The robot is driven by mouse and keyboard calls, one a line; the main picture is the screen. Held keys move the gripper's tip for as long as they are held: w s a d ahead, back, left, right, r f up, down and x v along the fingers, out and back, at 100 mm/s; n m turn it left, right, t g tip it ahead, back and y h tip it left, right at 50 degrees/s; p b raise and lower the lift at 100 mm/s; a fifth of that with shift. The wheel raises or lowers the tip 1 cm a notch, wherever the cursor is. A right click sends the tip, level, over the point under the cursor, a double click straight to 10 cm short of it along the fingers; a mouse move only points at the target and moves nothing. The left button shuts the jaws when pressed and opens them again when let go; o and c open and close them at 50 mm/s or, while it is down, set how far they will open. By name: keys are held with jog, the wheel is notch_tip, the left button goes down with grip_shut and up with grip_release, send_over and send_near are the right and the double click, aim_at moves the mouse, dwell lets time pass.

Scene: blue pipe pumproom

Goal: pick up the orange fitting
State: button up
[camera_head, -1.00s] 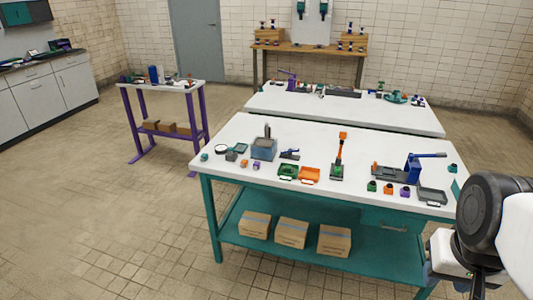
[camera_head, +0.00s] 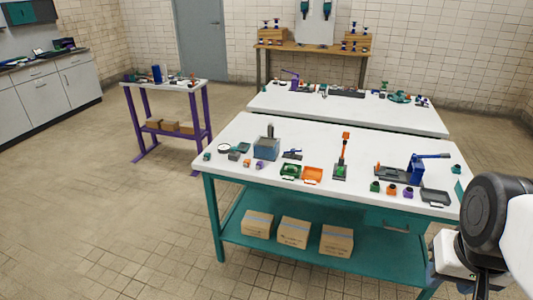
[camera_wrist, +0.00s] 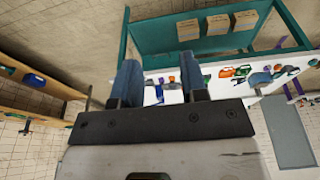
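A small orange fitting (camera_head: 392,189) stands upright on the white top of the near workbench (camera_head: 320,197), in a short row between a green fitting (camera_head: 375,187) and a purple fitting (camera_head: 408,192). Another small orange piece (camera_head: 247,162) lies farther left on the same bench, too small to make out. My gripper (camera_wrist: 159,68) shows in the wrist view with its two blue-grey fingers apart and nothing held between them. It is away from the bench. In the head view only part of my arm shows at the lower right, and the fingers are not visible there.
Behind the row stands a blue-handled press (camera_head: 417,168). An orange-topped lever tool (camera_head: 343,155) stands between. Boxes (camera_head: 295,232) sit on the lower shelf.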

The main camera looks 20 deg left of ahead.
jog(key=o, duration=0.4)
jog(key=shift+c, duration=0.2)
jog(key=w+a+r+n+t+y, duration=0.1)
jog(key=w+a+t, duration=0.1)
jog(key=w+a, duration=0.75)
jog(key=w+a+t+y, duration=0.2)
jog(key=w+a, duration=0.3)
jog(key=w, duration=0.9)
jog(key=w+a+r+n+t+y, duration=0.1)
jog(key=w+a, duration=0.6)
jog(key=w, duration=0.5)
jog(key=m+t+h, duration=0.2)
jog(key=t, duration=0.3)
send_over(247, 163)
jog(key=s+d, duration=0.5)
jog(key=d, duration=0.1)
notch_tip(247, 163, down, 22)
jog(key=a+f, duration=0.2)
jog(key=a+f+h, duration=0.1)
jog(key=a+f, duration=0.1)
jog(key=a+f+h, duration=0.1)
jog(key=a+f, duration=0.1)
jog(key=f, duration=0.1)
jog(key=shift+w+a+f+t, duration=0.1)
jog(key=shift+w+t, duration=0.15)
jog(key=shift+t, duration=0.15)
jog(key=shift+a+f+h, duration=0.3)
jog(key=shift+a+f, duration=0.1)
jog(key=shift+f, duration=0.1)
